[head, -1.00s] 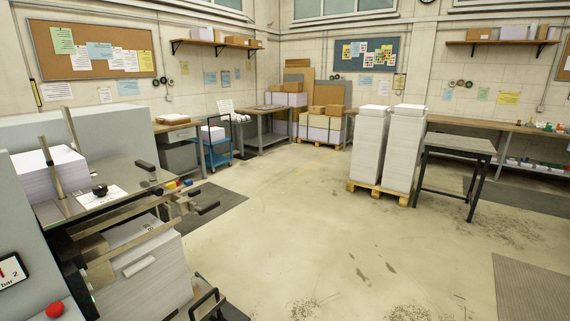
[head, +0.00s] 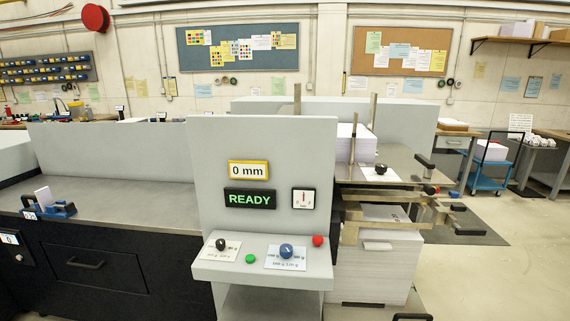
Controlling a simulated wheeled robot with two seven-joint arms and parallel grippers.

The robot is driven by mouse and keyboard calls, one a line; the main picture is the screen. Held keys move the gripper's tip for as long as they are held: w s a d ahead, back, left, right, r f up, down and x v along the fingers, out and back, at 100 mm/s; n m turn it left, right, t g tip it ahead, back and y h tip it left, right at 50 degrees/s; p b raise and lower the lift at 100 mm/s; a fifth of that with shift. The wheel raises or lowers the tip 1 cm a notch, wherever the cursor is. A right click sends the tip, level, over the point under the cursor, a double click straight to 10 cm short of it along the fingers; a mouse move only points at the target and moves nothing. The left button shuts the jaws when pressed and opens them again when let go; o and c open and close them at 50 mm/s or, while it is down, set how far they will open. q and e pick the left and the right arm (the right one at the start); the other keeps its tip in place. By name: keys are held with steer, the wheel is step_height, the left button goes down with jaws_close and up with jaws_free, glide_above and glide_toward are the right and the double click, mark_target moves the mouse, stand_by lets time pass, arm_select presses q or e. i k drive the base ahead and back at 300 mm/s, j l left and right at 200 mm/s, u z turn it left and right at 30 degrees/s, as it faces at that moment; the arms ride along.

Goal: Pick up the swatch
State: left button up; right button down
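I cannot make out a swatch for certain in the head view. Cards with coloured squares (head: 194,37) are pinned among other sheets on the grey-blue board on the back wall. Two small printed cards lie on the console shelf of the grey machine (head: 260,150), one under a black knob (head: 220,244) and one under a blue knob (head: 286,250). A white sheet (head: 381,173) lies under another black knob on the machine's metal table at the right. Neither of my grippers is in view.
The console shelf also holds a green button (head: 250,259) and a red button (head: 318,240). Its display reads READY. A long grey worktop (head: 120,200) runs left, with a blue device (head: 48,209) on it. A paper stack (head: 356,145) stands behind the metal table. Open floor (head: 500,270) lies at the right.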

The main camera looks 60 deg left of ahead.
mark_target(44, 196)
steer(key=u, duration=3.6)
steer(key=i+j+z, duration=0.1)
steer(key=i+z, duration=0.25)
steer(key=i+j+z, duration=0.15)
steer(key=z, duration=0.2)
steer(key=i+j+z, duration=0.35)
steer(key=i+l, duration=0.05)
